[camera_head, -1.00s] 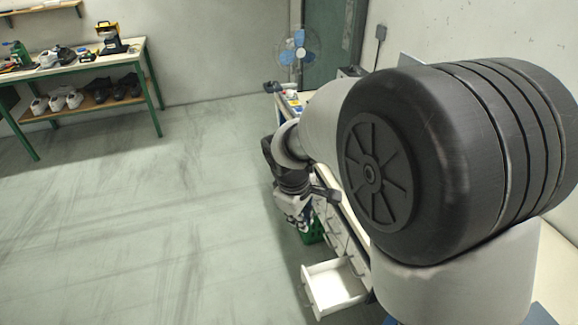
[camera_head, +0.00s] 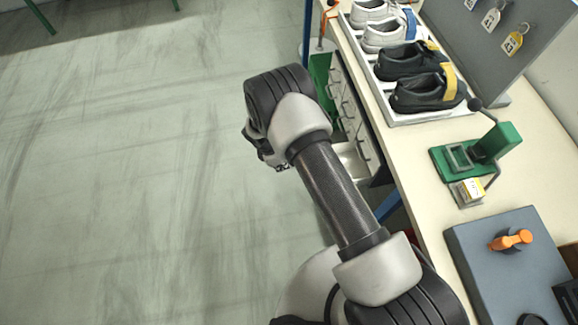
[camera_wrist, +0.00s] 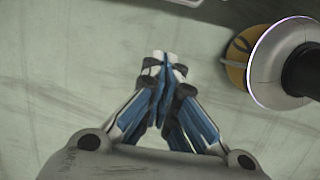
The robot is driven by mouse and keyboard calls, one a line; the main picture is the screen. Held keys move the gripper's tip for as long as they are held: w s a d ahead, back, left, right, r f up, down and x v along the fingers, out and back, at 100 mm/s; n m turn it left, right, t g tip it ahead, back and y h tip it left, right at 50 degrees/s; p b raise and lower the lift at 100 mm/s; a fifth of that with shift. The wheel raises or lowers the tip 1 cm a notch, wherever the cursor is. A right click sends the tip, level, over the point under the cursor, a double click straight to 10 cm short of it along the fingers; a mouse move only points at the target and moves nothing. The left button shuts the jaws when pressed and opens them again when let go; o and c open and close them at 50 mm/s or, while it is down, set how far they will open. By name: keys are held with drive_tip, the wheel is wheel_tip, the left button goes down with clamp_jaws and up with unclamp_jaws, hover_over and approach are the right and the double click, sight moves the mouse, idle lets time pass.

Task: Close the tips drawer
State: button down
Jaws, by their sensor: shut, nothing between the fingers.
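An open white drawer (camera_head: 352,160) sticks out low from the drawer unit (camera_head: 350,112) under the workbench. Only part of its pale inside shows; my arm covers the rest. I cannot read a label on it, so I cannot tell whether it is the tips drawer. My gripper (camera_head: 277,163) is left of the drawer, over the floor side, mostly hidden behind my wrist. In the wrist view my gripper (camera_wrist: 163,62) is shut and empty, its blue-sided fingers together over the grey floor. No drawer can be made out clearly in that view.
The workbench (camera_head: 424,200) runs along the right, with a shoe tray (camera_head: 440,117), a green press (camera_head: 480,150) and a grey mat (camera_head: 480,255). A green crate (camera_head: 320,75) stands beyond the drawers. The floor (camera_head: 130,180) at left is clear.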

drive_tip(key=w+d+f+b, duration=0.1)
drive_tip(key=d+f+b, duration=0.1)
drive_tip(key=d+f, duration=0.4)
drive_tip(key=shift+w+f+b, duration=0.25)
drive_tip(key=shift+f+b, duration=0.05)
drive_tip(key=shift+f, duration=0.35)
